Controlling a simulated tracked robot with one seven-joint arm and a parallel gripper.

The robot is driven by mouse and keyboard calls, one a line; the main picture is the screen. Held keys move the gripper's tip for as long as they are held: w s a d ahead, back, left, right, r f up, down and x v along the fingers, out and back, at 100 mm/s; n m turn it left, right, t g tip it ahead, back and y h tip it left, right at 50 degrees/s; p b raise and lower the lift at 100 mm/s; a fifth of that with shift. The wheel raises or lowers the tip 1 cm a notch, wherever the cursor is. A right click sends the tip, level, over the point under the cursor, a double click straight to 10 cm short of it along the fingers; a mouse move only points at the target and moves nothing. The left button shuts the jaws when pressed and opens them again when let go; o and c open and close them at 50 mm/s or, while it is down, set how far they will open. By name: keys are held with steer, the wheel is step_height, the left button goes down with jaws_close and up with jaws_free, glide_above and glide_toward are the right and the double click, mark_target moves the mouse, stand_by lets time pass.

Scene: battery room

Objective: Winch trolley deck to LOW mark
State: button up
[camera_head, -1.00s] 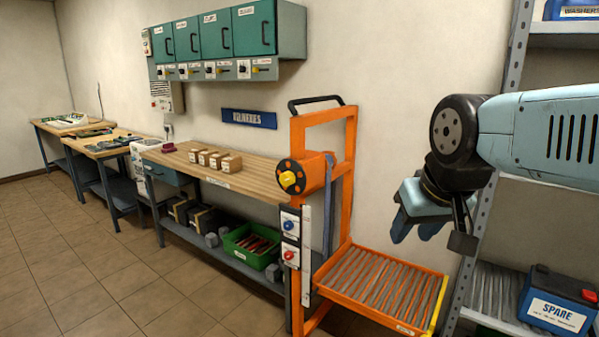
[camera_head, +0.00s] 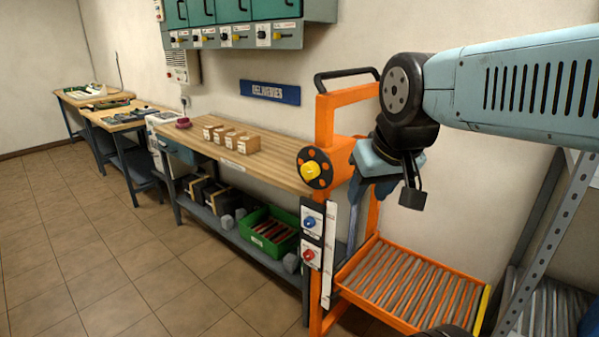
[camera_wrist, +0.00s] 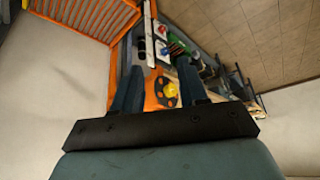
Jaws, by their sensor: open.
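The orange winch trolley (camera_head: 345,110) stands at the right end of the workbench. Its winch drum carries a black disc with a yellow knob (camera_head: 310,171), which shows between my fingers in the wrist view (camera_wrist: 171,90). Its slatted roller deck (camera_head: 410,285) sits low at the right. A white strip scale (camera_head: 327,255) runs down the upright; its marks are too small to read. A panel holds a blue knob (camera_head: 309,221) and a red knob (camera_head: 308,254). My gripper (camera_head: 358,190) is open and empty, in the picture just right of the winch drum; contact cannot be told.
The wooden workbench (camera_head: 200,138) with several small boxes (camera_head: 231,138) stands left of the trolley. A green crate (camera_head: 268,231) is on its lower shelf. A grey shelf rack (camera_head: 545,245) stands close on the right. The floor (camera_head: 110,250) at left is clear.

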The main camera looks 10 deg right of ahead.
steer(key=shift+o, duration=1.2)
steer(key=shift+w+d, duration=0.1)
steer(key=shift+o, duration=0.8)
steer(key=shift+w+d+f, duration=0.1)
steer(key=shift+w+f, duration=0.05)
steer(key=shift+f, duration=0.1)
steer(key=shift+o, duration=1.4)
steer(key=shift+w+f+n+g+h, duration=0.7)
steer(key=shift+f+n+g, duration=0.1)
steer(key=shift+n+g, duration=0.15)
steer(key=shift+o, duration=0.2)
steer(key=w+f+n+h, duration=0.1)
steer(key=w+d+f+n+g+h, duration=0.1)
steer(key=w+n, duration=0.1)
steer(key=w+d+f+n+g+h, duration=0.1)
steer(key=shift+w+n+g+h, duration=0.25)
steer(key=shift+h, duration=0.05)
steer(key=n+t+h, duration=0.9)
steer(key=n+h, duration=0.1)
steer(key=n, duration=0.9)
glide_toward(306, 173)
steer(key=x, duration=1.1)
